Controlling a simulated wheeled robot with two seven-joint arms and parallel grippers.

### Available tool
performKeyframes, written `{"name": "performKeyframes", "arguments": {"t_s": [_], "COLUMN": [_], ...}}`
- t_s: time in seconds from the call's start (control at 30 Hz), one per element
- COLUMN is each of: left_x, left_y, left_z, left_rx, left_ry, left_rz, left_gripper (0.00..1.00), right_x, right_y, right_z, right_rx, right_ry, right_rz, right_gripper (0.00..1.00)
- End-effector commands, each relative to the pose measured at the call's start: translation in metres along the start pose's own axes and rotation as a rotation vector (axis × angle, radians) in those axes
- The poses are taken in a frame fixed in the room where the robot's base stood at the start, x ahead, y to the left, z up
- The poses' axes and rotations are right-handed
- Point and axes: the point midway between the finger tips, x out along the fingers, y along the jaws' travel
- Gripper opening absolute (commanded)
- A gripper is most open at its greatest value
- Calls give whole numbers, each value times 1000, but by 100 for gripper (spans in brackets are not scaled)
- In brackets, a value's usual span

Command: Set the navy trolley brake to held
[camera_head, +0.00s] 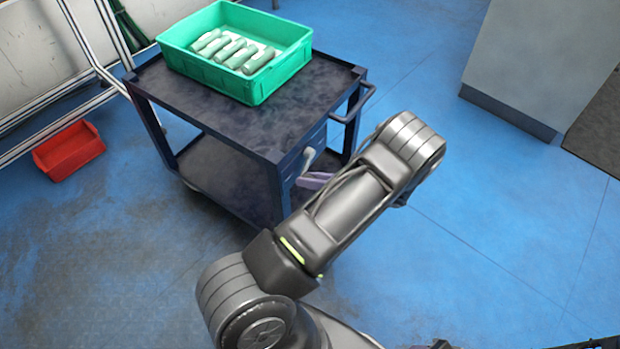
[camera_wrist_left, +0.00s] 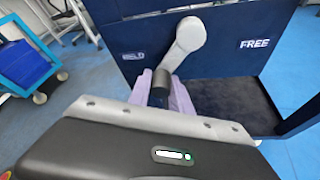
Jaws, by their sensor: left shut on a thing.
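The navy trolley (camera_head: 230,125) stands on the blue floor in the head view. On its end panel is a pale grey brake lever (camera_head: 307,157), also seen in the left wrist view (camera_wrist_left: 185,45). The lever hangs from its upper pivot, tilted down and slightly left in the wrist view. A "HELD" label (camera_wrist_left: 133,56) is on the panel's left and a "FREE" label (camera_wrist_left: 255,43) on its right. My left gripper (camera_head: 315,180) has lavender fingers, shut on the lever's dark lower end (camera_wrist_left: 162,79). My right gripper is not in view.
A green crate (camera_head: 215,75) with several pale green items sits on the trolley top. A push handle (camera_head: 360,103) sticks out at the trolley's right. A red bin (camera_head: 70,150) lies on the floor at left. A grey cabinet (camera_head: 540,60) stands at right; the floor between is clear.

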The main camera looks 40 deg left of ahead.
Motion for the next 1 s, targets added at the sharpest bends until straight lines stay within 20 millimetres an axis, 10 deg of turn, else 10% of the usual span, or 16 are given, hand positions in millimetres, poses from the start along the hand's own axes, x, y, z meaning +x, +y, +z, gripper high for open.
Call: {"name": "performKeyframes", "arguments": {"t_s": [0.17,0.2,0.43,1.0], "left_x": [-1,-1,-1,-32], "left_y": [-1,-1,-1,-2], "left_z": [4,4,3,2], "left_rx": [-6,-6,-5,-5], "left_ry": [-7,-7,-4,-2], "left_rz": [-3,-3,-2,-6], "left_gripper": [0,26,45,45], "right_x": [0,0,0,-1], "right_y": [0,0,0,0], "right_z": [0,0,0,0], "right_rx": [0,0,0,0], "right_ry": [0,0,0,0], "right_rz": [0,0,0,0], "right_gripper": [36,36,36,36]}}
